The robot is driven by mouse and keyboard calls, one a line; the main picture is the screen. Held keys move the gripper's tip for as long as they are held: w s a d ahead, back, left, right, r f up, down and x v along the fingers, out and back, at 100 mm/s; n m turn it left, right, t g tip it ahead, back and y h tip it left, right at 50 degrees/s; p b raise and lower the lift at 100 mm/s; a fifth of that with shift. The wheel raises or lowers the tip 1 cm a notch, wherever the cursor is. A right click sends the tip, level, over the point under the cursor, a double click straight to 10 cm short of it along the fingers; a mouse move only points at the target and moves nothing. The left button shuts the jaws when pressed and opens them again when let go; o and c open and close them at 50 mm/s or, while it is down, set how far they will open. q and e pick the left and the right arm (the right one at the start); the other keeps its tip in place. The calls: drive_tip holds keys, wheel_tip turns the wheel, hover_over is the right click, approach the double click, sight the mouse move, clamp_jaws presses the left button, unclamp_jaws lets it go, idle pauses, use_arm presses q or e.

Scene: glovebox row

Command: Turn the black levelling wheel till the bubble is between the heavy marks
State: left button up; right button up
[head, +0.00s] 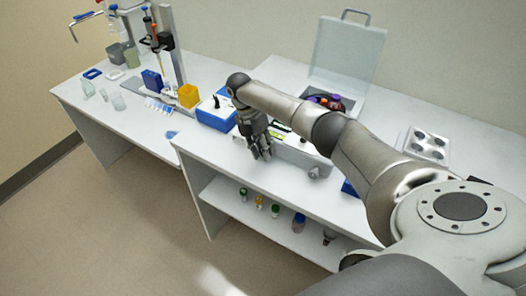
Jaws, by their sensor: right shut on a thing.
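My right gripper (261,152) reaches down at the left front corner of a grey instrument case (298,153). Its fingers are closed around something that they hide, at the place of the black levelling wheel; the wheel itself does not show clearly. A small yellow-green strip (281,127), perhaps the level vial, lies on the case top just right of the gripper, partly behind my right arm. The bubble and heavy marks are too small to read. My left gripper is not in view.
A blue box (216,113) is close left of the gripper. A tray with round wells (428,144) lies to the right. Several small bottles stand on the shelf below. The bench's left front corner (195,150) is clear.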

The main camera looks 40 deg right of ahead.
idle(0.3)
drive_tip(key=o, duration=1)
drive_tip(key=shift+o, duration=0.2)
drive_tip(key=shift+w+r, duration=0.1)
drive_tip(key=v, duration=1.2)
drive_tip(key=shift+a, duration=0.1)
